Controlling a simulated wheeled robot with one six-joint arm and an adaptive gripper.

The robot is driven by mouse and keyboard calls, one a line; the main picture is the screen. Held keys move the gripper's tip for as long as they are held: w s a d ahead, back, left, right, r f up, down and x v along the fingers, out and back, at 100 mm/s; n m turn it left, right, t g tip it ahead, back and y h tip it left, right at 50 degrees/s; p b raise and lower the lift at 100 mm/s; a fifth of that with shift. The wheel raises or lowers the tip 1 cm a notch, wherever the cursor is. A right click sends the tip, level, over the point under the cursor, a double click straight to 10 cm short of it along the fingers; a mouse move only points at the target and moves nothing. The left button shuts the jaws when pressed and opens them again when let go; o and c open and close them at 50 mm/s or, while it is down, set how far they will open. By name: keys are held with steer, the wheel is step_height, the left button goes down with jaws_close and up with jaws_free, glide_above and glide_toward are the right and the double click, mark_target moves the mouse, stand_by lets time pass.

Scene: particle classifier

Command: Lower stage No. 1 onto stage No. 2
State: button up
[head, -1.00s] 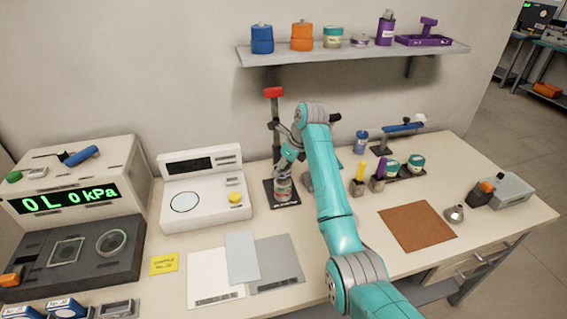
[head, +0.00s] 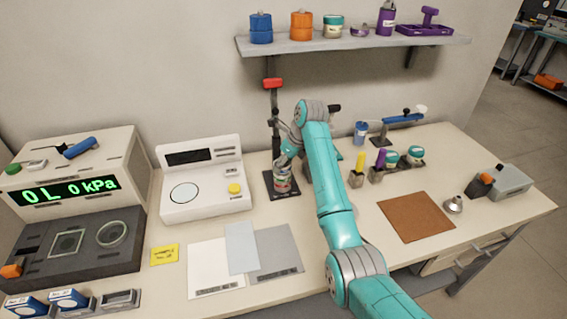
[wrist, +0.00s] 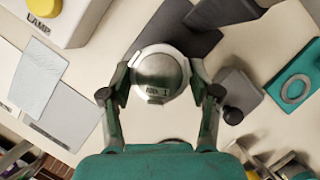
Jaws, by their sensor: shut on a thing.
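My gripper (wrist: 161,82) is shut on a round, silvery metal stage (wrist: 160,72), held between both fingers in the wrist view. Small dark lettering shows on its top, too small to read surely; I take it for stage No. 1. In the head view, my gripper (head: 286,163) is over a dark stand base (head: 270,190). Stage No. 2 cannot be picked out separately. The held stage hides what is beneath it, so I cannot tell whether they touch.
A stand post with a red top (head: 273,83) rises behind my gripper. A white lamp instrument (head: 203,182) is to the left. Yellow and purple-topped holders (head: 359,165) stand to the right. A brown mat (head: 415,216) lies at the right.

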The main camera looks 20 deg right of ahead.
steer(key=shift+f, duration=0.5)
stand_by(0.8)
steer(key=o, duration=1.3)
steer(key=shift+o, duration=0.2)
